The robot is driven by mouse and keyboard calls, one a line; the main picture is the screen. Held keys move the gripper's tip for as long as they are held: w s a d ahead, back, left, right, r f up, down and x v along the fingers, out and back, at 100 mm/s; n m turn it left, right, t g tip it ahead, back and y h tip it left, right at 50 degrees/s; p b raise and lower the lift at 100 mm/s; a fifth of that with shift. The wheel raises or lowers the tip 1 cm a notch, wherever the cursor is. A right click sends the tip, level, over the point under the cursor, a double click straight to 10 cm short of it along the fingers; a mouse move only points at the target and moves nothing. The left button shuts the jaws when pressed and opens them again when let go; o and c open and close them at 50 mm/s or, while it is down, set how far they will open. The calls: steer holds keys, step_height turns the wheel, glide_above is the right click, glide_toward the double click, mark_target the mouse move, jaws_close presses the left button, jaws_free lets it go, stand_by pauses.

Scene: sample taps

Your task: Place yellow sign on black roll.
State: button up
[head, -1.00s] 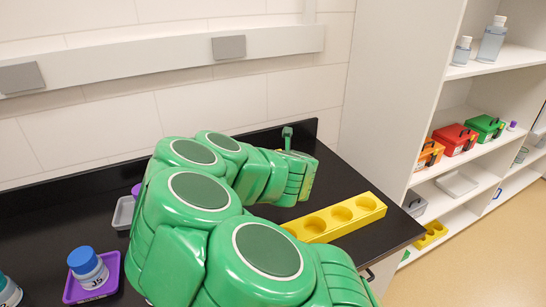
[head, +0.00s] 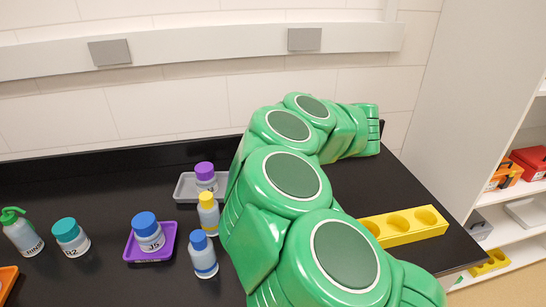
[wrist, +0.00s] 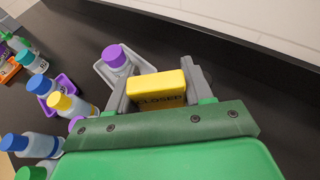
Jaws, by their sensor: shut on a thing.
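The yellow sign (wrist: 157,92), a small block with the word CLOSED on it, is between the grey fingers of my gripper (wrist: 155,84) in the wrist view. My gripper is shut on it and holds it above the black bench top. In the head view my green arm hides the gripper and the sign. I cannot make out a black roll in either view.
A purple-capped bottle (head: 205,178) stands in a grey tray (head: 184,190). A blue-capped jar (head: 150,236) stands on a purple tray (head: 134,252). Several other bottles stand nearby. A yellow holed block (head: 432,231) lies at the right, by shelves (head: 493,215).

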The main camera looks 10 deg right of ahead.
steer(key=shift+n+g+y, duration=0.4)
steer(key=shift+n, duration=0.1)
steer(key=w+f, duration=0.2)
steer(key=w, duration=0.1)
steer(key=w+f, duration=0.2)
steer(key=w, duration=0.2)
steer(key=w+a+f, duration=0.1)
steer(key=w+f, duration=0.2)
steer(key=w, duration=0.1)
steer(key=shift+f, duration=0.1)
steer(key=shift+w+f, duration=0.45)
steer(key=shift+f, duration=0.15)
steer(key=shift+w+f, duration=0.65)
steer(key=shift+f, duration=1.6)
steer(key=shift+f, duration=0.1)
steer(key=o, duration=1)
